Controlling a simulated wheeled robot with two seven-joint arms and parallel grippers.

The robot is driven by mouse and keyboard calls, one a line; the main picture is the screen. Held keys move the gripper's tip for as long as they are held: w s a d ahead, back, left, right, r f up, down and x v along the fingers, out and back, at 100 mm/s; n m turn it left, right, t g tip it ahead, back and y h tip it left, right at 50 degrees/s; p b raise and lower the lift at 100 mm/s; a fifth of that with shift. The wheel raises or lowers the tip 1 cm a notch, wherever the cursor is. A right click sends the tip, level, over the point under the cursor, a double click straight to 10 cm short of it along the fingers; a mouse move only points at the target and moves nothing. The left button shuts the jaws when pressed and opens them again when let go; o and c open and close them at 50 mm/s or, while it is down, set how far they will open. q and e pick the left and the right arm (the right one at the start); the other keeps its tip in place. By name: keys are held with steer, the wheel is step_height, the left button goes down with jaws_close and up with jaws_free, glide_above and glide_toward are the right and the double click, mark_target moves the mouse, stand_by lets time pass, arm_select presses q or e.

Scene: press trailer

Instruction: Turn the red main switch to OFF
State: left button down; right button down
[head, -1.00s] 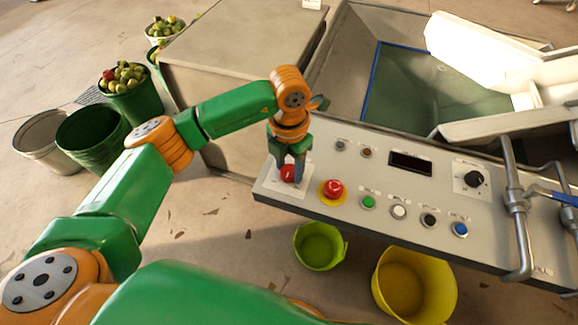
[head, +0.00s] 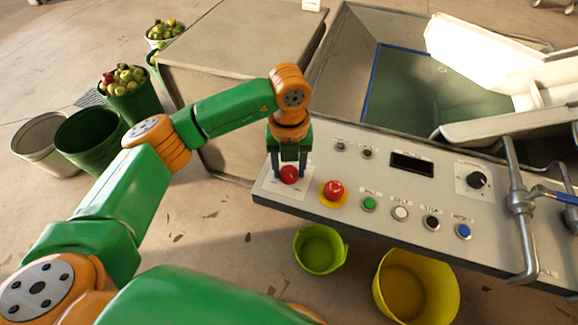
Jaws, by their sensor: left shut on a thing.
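The red main switch (head: 289,174) is a round red knob on a pale plate at the left end of the grey control panel (head: 325,170). My left gripper (head: 289,170) points down over it from above. Its two dark fingers stand left and right of the knob, shut on it. The top of the knob shows between the fingers. The labels on the plate are too small to read, so I cannot tell which position the knob points to. My right gripper is not in view.
A red emergency button (head: 333,190) on a yellow ring sits just right of the switch. Green, white, black and blue buttons, a display (head: 411,163) and a black dial (head: 476,180) lie further right. Metal pipes (head: 522,205) rise at the panel's right. Buckets (head: 320,249) stand below.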

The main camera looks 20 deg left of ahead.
mark_target(289, 172)
arm_select(q)
steer(key=shift+n, duration=0.4)
steer(key=shift+c, duration=1.5)
jaws_free()
steer(key=shift+r, duration=0.1)
step_height(289, 172, up, 7)
steer(key=shift+b, duration=0.3)
